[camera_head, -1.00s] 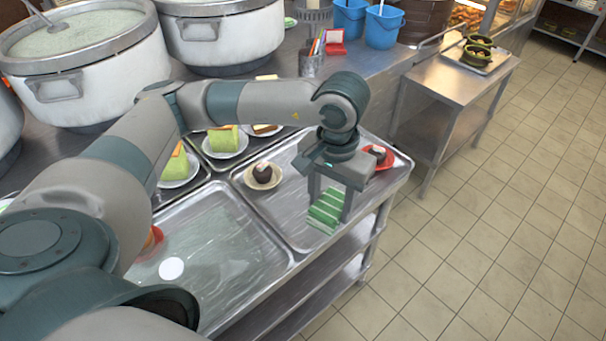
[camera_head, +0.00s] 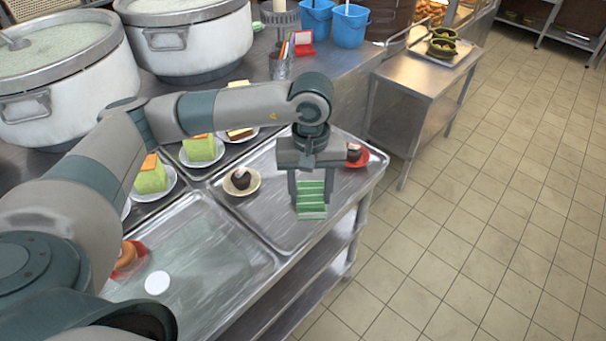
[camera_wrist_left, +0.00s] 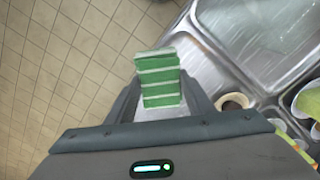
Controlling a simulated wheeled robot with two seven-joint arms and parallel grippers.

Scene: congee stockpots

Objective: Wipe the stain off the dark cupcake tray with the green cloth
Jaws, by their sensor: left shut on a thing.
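My left gripper (camera_head: 311,201) points down over the front right part of the dark cupcake tray (camera_head: 262,214). It is shut on the green cloth (camera_head: 311,188), which has pale stripes and also shows between the fingers in the left wrist view (camera_wrist_left: 159,80). I cannot tell whether the cloth touches the tray. One dark cupcake (camera_head: 241,179) sits on a cream plate to the gripper's left, another (camera_head: 354,152) on a red plate to its right. No stain is clearly visible; the gripper and cloth cover part of the tray. My right gripper is not in view.
A nearer tray (camera_head: 215,262) holds a white disc (camera_head: 157,283) and an orange item on a red plate (camera_head: 128,256). Green cake slices (camera_head: 203,148) stand behind. Large pots (camera_head: 188,42) fill the back left. Open floor (camera_head: 470,240) lies right of the counter.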

